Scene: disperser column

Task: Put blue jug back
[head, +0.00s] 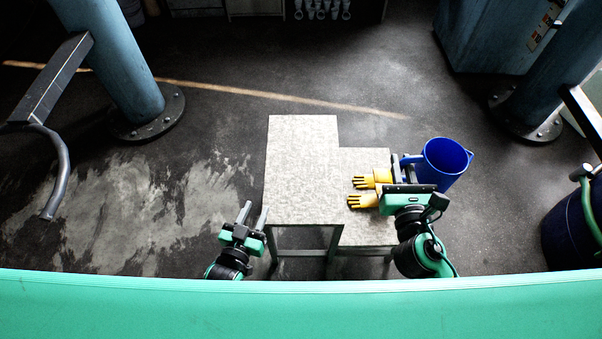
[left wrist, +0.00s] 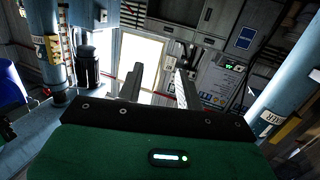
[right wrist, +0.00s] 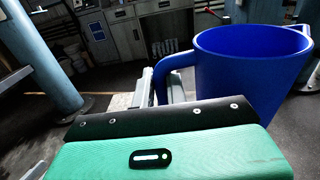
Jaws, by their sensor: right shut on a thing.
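The blue jug (head: 443,163) is upright at the right end of the table in the head view, and its open top faces up. It also fills the right of the right wrist view (right wrist: 245,75). My right gripper (head: 405,168) is shut on the jug's handle, on the jug's left side; the handle also shows in the right wrist view (right wrist: 172,80). My left gripper (head: 254,214) is open and empty, at the front left edge of the table. Its two fingers stand apart in the left wrist view (left wrist: 160,85).
A stepped grey table (head: 300,165) stands in the middle, its left top bare. Yellow and black gloves (head: 365,200) lie on its lower right part. Blue columns (head: 125,70) stand at left and right. A dark blue barrel (head: 570,230) is at far right.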

